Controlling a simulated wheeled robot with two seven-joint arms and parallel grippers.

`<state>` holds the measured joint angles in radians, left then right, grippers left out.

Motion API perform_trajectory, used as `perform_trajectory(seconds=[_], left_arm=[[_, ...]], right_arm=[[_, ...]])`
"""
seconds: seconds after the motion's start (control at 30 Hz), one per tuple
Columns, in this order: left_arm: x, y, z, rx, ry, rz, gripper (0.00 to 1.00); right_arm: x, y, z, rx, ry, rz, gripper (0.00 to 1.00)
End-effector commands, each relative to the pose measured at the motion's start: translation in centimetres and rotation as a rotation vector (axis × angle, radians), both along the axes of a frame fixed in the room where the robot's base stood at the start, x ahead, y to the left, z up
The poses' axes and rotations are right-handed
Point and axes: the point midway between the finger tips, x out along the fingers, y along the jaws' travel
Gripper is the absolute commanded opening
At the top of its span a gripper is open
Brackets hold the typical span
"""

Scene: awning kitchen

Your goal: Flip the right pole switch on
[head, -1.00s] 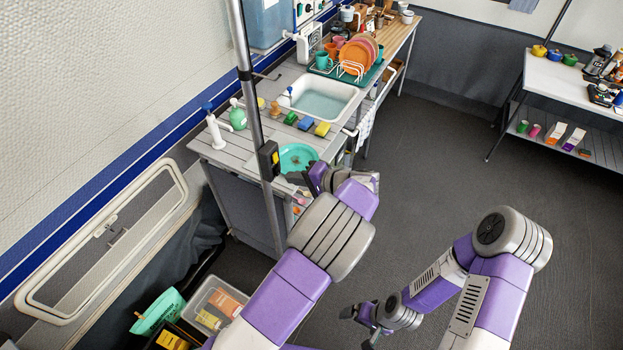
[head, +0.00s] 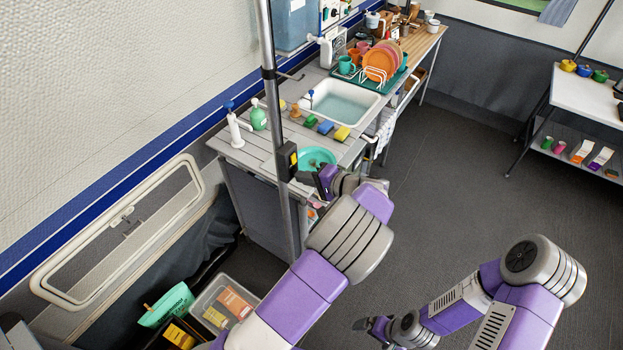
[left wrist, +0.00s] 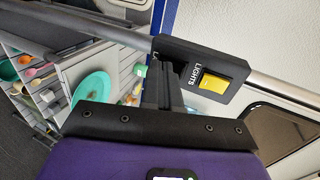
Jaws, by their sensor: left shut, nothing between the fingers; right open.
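A black switch box (head: 287,161) is fixed to the upright grey pole (head: 270,90). The left wrist view shows its LIGHTS label and yellow rocker (left wrist: 213,85); I cannot tell whether it is on or off. My left gripper (head: 306,177) is shut and empty, just right of and slightly below the box in the head view. In the left wrist view its dark fingers (left wrist: 162,80) point at the box's lower edge, close to it, left of the rocker; contact is unclear. My right gripper (head: 368,326) is open and empty, low over the floor.
A clear bin (head: 222,303) sits below at the left. A white table (head: 590,93) stands at the far right. The middle floor is open.

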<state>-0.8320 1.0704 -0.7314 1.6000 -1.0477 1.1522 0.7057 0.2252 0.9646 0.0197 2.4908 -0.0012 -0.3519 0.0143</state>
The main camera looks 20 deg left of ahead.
Motion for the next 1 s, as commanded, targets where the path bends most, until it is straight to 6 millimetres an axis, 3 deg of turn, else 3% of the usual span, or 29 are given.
perform_trajectory(seconds=[0.47,0.8,1.0], left_arm=[[0.0,0.2,1.8,0.004,-0.001,0.003,0.00],[0.0,0.1,1.8,0.004,-0.001,0.003,0.00],[-0.3,-1.6,2.0,0.003,-0.001,0.001,0.00]], right_arm=[[0.0,0.0,0.9,0.000,-0.001,0.001,1.00],[0.0,0.0,0.9,0.000,-0.001,0.000,1.00],[0.0,0.0,1.0,0.000,0.000,0.001,1.00]])
